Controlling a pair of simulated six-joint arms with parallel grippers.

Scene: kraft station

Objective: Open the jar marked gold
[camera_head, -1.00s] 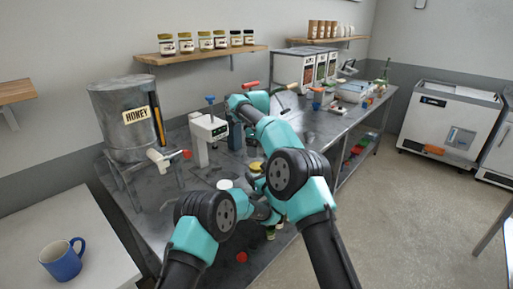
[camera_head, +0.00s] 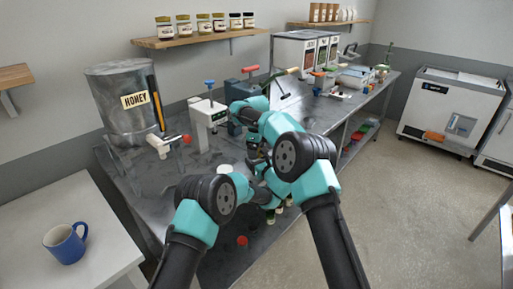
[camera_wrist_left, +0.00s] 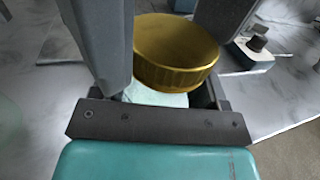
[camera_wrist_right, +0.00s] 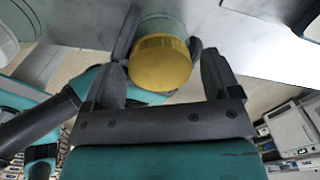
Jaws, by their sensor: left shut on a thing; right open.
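A jar with a ribbed gold lid (camera_wrist_left: 176,50) is held upright-looking between the fingers of my left gripper (camera_wrist_left: 155,60), which is shut on its pale glass body (camera_wrist_left: 155,98) below the lid. The right wrist view shows the same gold lid (camera_wrist_right: 160,64) and the clear jar body (camera_wrist_right: 163,27) beyond it. My right gripper (camera_wrist_right: 164,48) is open, with one finger on each side of the lid; whether either finger touches it I cannot tell. In the head view both grippers meet over the bench, the right one (camera_head: 256,160) above, and my arms mostly hide the jar.
The steel bench (camera_head: 205,160) carries a honey tank (camera_head: 115,105) and a white press-like device (camera_head: 208,120). A white round thing (camera_head: 225,169) stands near my left arm. A red piece (camera_head: 242,241) and small jars (camera_head: 270,215) are near the front edge. A blue mug (camera_head: 65,244) is left.

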